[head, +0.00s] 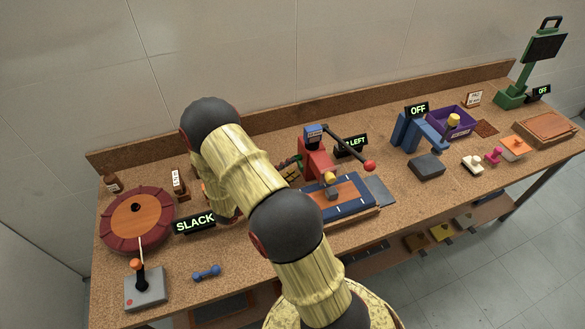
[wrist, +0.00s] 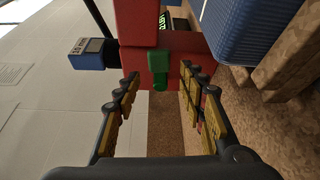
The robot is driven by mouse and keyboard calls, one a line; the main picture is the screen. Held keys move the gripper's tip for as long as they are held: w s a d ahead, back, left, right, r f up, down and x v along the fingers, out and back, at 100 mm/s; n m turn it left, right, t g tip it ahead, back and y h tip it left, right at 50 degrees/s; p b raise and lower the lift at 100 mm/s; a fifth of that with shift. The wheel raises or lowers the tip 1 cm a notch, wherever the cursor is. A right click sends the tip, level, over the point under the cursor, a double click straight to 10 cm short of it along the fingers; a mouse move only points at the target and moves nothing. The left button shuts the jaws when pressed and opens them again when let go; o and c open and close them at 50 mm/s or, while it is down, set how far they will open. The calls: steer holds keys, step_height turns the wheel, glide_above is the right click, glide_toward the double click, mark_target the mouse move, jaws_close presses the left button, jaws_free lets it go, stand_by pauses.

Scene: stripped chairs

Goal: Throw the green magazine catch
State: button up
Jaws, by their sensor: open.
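The green magazine catch (wrist: 158,62) is a small green block with a rounded lower end on the front of a red press (wrist: 185,47) in the wrist view. My gripper (wrist: 161,88) is open and faces the catch, with one yellow-padded finger on each side of it in the picture. No contact shows, and the gap in depth is hard to tell. In the head view the red press (head: 314,165) stands mid-bench, with a blue counter box and a black lever ending in a red knob. There my arm hides most of my gripper, and the catch is tiny beside the press.
A blue-edged bed (head: 352,207) lies in front of the press. A sign reading LEFT (head: 356,142) stands behind it. A round red-rimmed turntable (head: 137,218), a SLACK sign (head: 195,223) and a joystick box (head: 146,288) are to the left. A blue machine (head: 415,131) stands right.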

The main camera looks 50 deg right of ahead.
steer(key=shift+s+d, duration=0.1)
steer(key=shift+d, duration=0.7)
steer(key=shift+c, duration=1.4)
steer(key=c, duration=0.8)
